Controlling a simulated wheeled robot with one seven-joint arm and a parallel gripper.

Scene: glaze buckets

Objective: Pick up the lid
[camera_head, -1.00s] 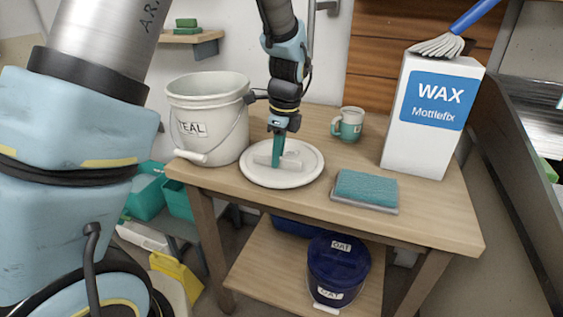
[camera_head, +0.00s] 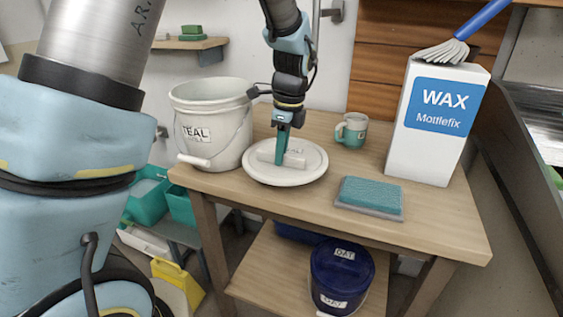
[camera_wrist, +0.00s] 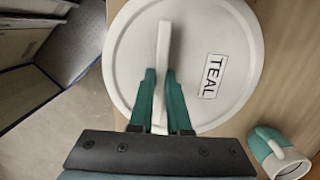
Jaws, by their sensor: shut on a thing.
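The lid (camera_head: 312,173) is a round off-white disc with a raised bar handle, at the table's front left edge beside the bucket. In the wrist view the lid (camera_wrist: 128,50) carries a TEAL label. My gripper (camera_head: 281,160) points down from above, and its teal fingers are shut on the lid's handle (camera_wrist: 162,60). In the wrist view the fingers of my gripper (camera_wrist: 160,85) lie one on each side of the handle. I cannot tell whether the lid touches the table. The white bucket labelled TEAL (camera_head: 215,145) stands open at the left, just behind the lid.
A teal and white mug (camera_head: 352,130) stands behind the lid to the right. A teal sponge pad (camera_head: 370,196) lies at the front right. A white WAX box (camera_head: 425,150) with a brush on top stands at the right. A blue OAT bucket (camera_head: 340,275) is on the lower shelf.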

